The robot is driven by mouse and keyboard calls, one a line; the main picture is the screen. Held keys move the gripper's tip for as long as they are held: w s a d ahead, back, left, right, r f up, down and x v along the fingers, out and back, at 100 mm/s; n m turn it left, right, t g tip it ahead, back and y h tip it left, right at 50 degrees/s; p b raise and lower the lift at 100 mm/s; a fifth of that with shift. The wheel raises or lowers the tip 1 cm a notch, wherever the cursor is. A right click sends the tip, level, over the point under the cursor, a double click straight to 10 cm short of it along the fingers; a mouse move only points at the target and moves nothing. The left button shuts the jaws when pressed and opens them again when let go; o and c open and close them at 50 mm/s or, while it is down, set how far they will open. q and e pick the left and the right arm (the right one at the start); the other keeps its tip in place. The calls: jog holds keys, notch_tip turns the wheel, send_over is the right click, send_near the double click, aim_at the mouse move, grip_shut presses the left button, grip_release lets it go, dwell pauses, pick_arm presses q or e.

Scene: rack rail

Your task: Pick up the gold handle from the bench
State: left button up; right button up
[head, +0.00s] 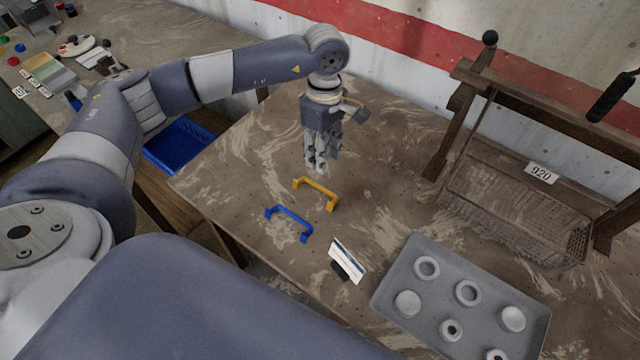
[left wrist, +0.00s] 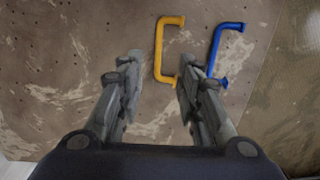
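The gold handle (head: 318,191) lies on the bench (head: 262,190), just below and in front of my left gripper in the head view. My left gripper (head: 316,168) points down above the bench, apart from the handle. My right gripper is in neither view.
A blue handle (head: 289,222) lies close beside the gold one. A small card on a stand (head: 347,261) and a grey tray of rings (head: 393,290) are nearer. A wooden rack with a wire basket (head: 515,205) stands at the right. A blue bin (head: 178,145) sits beyond the bench's left edge.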

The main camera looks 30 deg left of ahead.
pick_arm(q)
jog(key=a, duration=0.1)
jog(key=p, duration=0.2)
send_over(317, 184)
notch_tip(317, 184, down, 5)
jog(key=shift+d+r, duration=0.15)
jog(key=shift+f, duration=0.55)
notch_tip(317, 184, down, 4)
jog(key=shift+r+p, duration=0.2)
jog(key=shift+p, duration=1)
jog(key=shift+a+f, duration=0.2)
jog(key=shift+f, duration=0.3)
grip_shut()
